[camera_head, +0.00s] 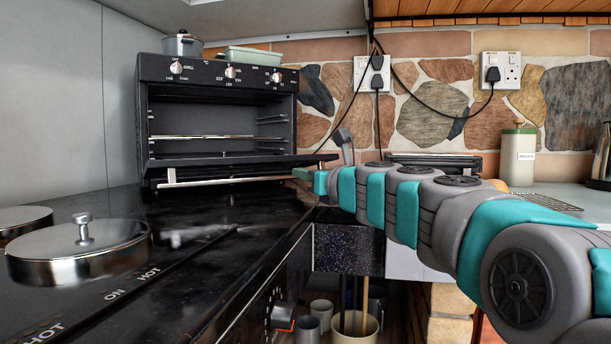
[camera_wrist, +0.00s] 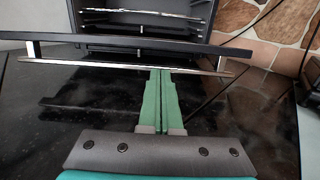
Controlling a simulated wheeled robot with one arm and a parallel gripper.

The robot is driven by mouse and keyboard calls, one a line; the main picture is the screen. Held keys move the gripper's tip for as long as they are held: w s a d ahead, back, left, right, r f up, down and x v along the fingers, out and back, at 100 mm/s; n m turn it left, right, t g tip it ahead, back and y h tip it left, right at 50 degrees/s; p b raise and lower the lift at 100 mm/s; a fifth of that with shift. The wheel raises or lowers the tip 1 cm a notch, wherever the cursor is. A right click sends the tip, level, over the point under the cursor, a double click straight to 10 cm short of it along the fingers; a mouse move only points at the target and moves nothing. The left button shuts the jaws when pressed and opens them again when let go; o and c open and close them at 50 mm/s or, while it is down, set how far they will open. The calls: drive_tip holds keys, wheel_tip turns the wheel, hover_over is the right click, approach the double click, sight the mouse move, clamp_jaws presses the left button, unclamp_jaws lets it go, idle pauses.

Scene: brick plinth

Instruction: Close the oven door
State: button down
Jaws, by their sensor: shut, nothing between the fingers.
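The black toaster oven (camera_head: 215,78) stands on the dark counter at the back left, and its inside with wire racks shows. Its door (camera_head: 235,160) is open, folded down at the front, with a metal handle bar (camera_head: 225,181) along its edge. In the wrist view the door edge (camera_wrist: 125,40) and handle bar (camera_wrist: 100,66) run across the picture. My gripper (camera_head: 303,173) is at the right end of the door. Its green fingers (camera_wrist: 160,72) are together and empty, with tips at the handle bar; I cannot tell whether they touch it.
A pot (camera_head: 183,45) and a green dish (camera_head: 250,56) sit on top of the oven. A lidded metal hob cover (camera_head: 80,250) is at the front left. Cables (camera_head: 420,100) hang from wall sockets behind. The dark counter before the oven is mostly clear.

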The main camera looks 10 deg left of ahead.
drive_tip(key=shift+x, duration=3.25)
drive_tip(key=shift+s+r, duration=0.1)
